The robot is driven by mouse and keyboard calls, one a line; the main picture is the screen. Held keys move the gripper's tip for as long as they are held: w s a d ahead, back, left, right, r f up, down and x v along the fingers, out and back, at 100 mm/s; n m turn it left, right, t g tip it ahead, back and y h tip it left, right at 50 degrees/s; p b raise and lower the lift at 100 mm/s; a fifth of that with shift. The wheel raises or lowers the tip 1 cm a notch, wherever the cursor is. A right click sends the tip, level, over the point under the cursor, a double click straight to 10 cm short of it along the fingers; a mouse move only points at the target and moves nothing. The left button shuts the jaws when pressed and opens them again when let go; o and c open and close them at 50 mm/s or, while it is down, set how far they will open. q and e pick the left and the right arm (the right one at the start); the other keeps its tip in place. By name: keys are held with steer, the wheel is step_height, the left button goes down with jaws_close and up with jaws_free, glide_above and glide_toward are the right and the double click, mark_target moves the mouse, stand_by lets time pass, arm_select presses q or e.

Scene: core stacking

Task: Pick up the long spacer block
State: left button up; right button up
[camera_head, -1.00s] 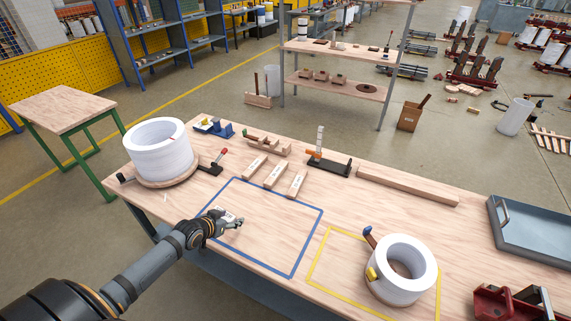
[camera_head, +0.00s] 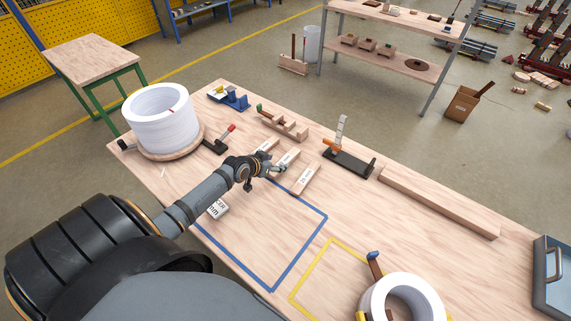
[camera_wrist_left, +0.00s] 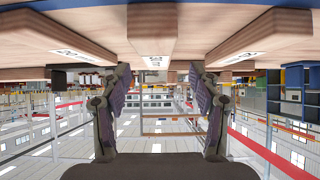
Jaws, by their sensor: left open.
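Three pale wooden spacer blocks lie side by side on the table: a left one (camera_head: 267,145), a middle one (camera_head: 287,158) and a right one (camera_head: 304,180). I cannot tell which is the long one. My left gripper (camera_head: 280,169) is open and empty at the near ends of the blocks, partly covering the left and middle ones. In the left wrist view, upside down, the middle block (camera_wrist_left: 152,30) lines up with the gap between the open fingers (camera_wrist_left: 158,75). Another labelled block (camera_head: 218,208) lies by the blue outline, partly behind my arm. My right gripper is out of view.
A white ring stack (camera_head: 160,118) stands at left with a red-tipped clamp (camera_head: 225,138). A black fixture (camera_head: 348,163) and a long wooden bar (camera_head: 438,203) lie right of the blocks. The blue outlined area (camera_head: 265,235) is mostly bare. A white ring (camera_head: 405,297) is at front right.

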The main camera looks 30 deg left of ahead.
mark_target(285, 160)
arm_select(q)
steer(key=shift+w+d+f, duration=0.15)
steer(key=shift+w+f, duration=0.15)
steer(key=shift+w, duration=0.35)
steer(key=x, duration=0.4)
steer(key=shift+w+d+f, duration=0.15)
steer(key=shift+w+d, duration=0.05)
steer(key=shift+w, duration=0.05)
steer(key=shift+s, duration=0.1)
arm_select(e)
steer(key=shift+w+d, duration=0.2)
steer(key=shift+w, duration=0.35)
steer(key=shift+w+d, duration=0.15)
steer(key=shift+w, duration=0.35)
arm_select(q)
steer(key=shift+s, duration=0.1)
steer(key=shift+c, duration=0.9)
steer(key=c, duration=1.1)
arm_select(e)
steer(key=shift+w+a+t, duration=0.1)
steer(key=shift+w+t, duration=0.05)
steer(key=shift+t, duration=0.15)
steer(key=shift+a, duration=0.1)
